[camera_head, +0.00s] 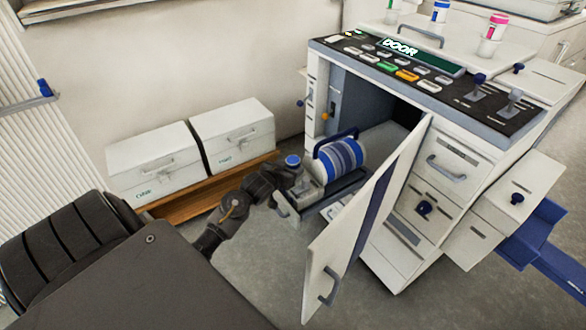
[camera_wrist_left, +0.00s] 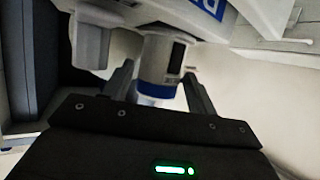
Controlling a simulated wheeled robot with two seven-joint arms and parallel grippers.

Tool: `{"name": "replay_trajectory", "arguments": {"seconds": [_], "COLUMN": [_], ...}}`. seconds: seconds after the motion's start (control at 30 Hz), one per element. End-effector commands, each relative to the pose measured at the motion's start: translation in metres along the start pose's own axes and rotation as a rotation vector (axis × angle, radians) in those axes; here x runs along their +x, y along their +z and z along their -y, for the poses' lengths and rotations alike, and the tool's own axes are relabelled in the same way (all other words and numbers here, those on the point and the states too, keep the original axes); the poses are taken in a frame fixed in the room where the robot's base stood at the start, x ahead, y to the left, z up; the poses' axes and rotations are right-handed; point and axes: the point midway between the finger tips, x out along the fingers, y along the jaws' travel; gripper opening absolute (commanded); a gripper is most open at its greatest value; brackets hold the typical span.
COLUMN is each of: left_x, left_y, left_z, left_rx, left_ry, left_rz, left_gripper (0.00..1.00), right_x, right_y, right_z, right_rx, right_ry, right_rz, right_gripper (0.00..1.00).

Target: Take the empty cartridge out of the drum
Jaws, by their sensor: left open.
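The drum (camera_head: 340,158), striped blue and white with a dark blue handle, sits on a pulled-out carriage in the machine's open doorway. A small grey cylinder with a blue cap (camera_head: 292,160), apparently the cartridge, stands at the drum's left end. My left gripper (camera_head: 294,178) is at this cylinder. In the left wrist view the grey cylinder with a blue band (camera_wrist_left: 162,66) lies between the two open fingers (camera_wrist_left: 158,80), with a finger to each side; contact is not clear. The cylinder's far end is hidden. My right gripper is not seen.
The open white door (camera_head: 345,235) stands right of the carriage. Two white lidded boxes (camera_head: 150,160) (camera_head: 232,133) sit on a wooden shelf at the left. A blue tray (camera_head: 545,250) sticks out at the right.

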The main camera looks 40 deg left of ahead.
Motion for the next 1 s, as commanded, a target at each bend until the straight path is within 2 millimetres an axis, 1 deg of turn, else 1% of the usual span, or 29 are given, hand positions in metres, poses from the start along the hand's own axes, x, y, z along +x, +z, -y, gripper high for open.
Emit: {"name": "replay_trajectory", "arguments": {"seconds": [0.03,0.17,0.27,0.43,0.47,0.73,0.93,1.0], "left_x": [0.009,0.022,0.025,0.025,0.025,0.025,0.025,0.023], "left_y": [0.001,0.001,0.001,0.000,0.000,0.001,0.000,-0.004], "left_z": [0.000,0.000,0.000,0.000,0.000,0.000,0.000,0.000], "left_rx": [-0.001,0.000,0.001,0.001,0.001,0.001,0.001,0.001], "left_ry": [0.000,0.000,0.000,0.000,0.000,0.000,0.000,0.000], "left_rz": [-0.001,0.000,0.000,0.000,0.000,0.000,-0.001,-0.003], "left_gripper": [0.58,0.58,0.58,0.58,0.55,0.20,0.20,0.20], "right_x": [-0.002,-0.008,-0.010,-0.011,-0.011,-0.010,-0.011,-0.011], "right_y": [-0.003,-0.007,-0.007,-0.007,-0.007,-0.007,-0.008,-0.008], "right_z": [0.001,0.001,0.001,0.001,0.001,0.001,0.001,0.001], "right_rx": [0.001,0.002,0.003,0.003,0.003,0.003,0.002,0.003], "right_ry": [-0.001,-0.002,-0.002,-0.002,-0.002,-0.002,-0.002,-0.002], "right_rz": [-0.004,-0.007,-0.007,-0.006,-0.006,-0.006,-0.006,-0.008], "right_gripper": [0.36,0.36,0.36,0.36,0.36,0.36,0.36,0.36]}}
